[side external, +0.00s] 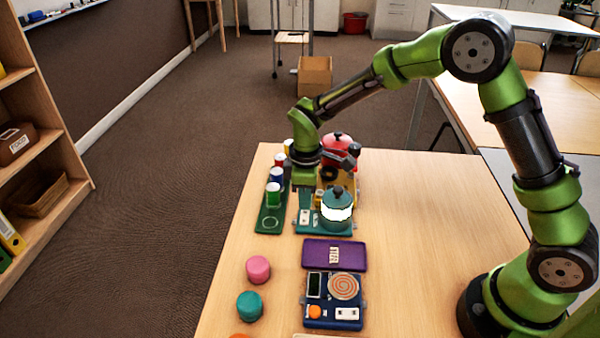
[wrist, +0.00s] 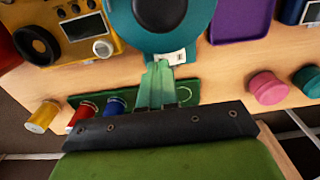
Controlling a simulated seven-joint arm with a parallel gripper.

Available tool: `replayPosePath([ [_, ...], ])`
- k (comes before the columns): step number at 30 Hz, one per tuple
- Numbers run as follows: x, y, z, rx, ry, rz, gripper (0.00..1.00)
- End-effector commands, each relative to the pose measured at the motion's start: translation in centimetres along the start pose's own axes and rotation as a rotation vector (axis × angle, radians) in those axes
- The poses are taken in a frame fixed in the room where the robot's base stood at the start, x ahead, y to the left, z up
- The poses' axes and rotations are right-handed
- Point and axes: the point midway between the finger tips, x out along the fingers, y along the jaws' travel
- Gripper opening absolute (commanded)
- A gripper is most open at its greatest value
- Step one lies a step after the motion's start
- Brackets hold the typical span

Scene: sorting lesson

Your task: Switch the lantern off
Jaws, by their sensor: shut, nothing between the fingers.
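The lantern (side external: 337,207) has a teal cap and a bright white glowing band. It stands upright on a teal base (side external: 312,228) with a small white switch plate (side external: 305,215) at its left. In the wrist view the lantern (wrist: 135,38) shows from above as a teal disc with a dark knob, and its glowing band is hidden. The switch plate (wrist: 176,57) is partly visible just past my fingertips. My gripper (wrist: 160,68) is shut and empty, pointing down beside the lantern. I cannot tell whether the fingertips touch the switch.
A green board (side external: 268,222) with several coloured spools lies left of the base. A yellow device (wrist: 85,30) and a red pot (side external: 337,147) stand behind the lantern. A purple plate (side external: 334,254), a blue hotplate panel (side external: 333,318) and a pink knob (side external: 258,269) are nearer. The table's right side is clear.

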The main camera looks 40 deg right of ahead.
Motion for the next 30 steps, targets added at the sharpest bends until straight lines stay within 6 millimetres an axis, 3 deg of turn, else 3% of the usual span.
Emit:
replayPosePath([
  [30, 1.1, 0.0, 0.0, 0.0, -0.001, -0.001, 0.0],
])
